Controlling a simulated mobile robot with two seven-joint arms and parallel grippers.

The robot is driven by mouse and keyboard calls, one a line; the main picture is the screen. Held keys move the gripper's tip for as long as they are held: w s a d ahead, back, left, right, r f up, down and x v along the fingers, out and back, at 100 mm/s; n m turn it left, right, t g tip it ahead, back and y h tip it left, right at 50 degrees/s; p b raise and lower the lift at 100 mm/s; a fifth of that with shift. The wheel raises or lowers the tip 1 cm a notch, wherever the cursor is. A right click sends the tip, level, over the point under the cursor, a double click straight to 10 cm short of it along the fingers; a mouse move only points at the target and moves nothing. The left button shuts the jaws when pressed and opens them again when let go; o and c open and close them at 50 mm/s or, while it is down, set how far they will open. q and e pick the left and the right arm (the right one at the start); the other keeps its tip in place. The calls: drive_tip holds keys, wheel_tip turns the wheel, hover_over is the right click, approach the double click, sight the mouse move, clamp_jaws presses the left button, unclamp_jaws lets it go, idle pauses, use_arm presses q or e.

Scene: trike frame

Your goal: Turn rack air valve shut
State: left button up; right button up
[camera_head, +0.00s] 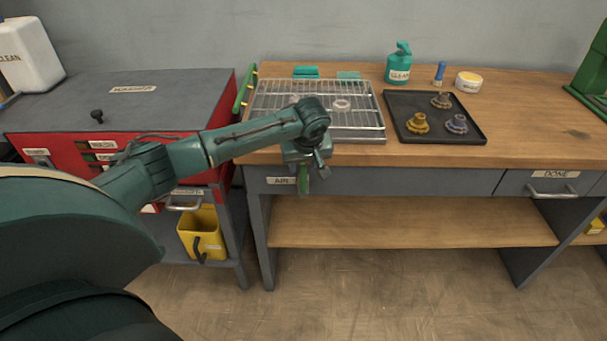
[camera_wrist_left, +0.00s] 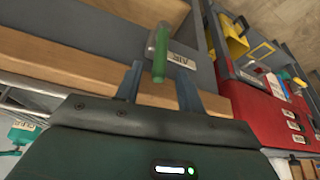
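The rack air valve shows as a green handle (camera_head: 304,183) on the bench's grey front, beside the AIR label (camera_head: 281,180). In the head view it points downward, partly hidden by my left gripper (camera_head: 311,166). In the left wrist view the handle (camera_wrist_left: 159,52) stands next to the label (camera_wrist_left: 182,60). There my left gripper (camera_wrist_left: 157,76) is open, one finger to each side of the handle's near end. I see a gap between handle and fingers on both sides. My right gripper is not in view.
A wire rack (camera_head: 362,97) sits on the wooden bench behind my arm. A black tray (camera_head: 447,136) with three knobbed parts, a teal bottle (camera_head: 398,69) and a white tub (camera_head: 468,82) stand to the right. A red cabinet (camera_head: 60,155) and yellow bin (camera_head: 205,235) are left.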

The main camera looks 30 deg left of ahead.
sight(302, 174)
use_arm(q)
drive_tip(key=x, duration=0.5)
drive_tip(key=shift+w+a+f, duration=0.1)
drive_tip(key=shift+f, duration=0.25)
drive_tip(key=shift+c, duration=0.3)
clamp_jaws()
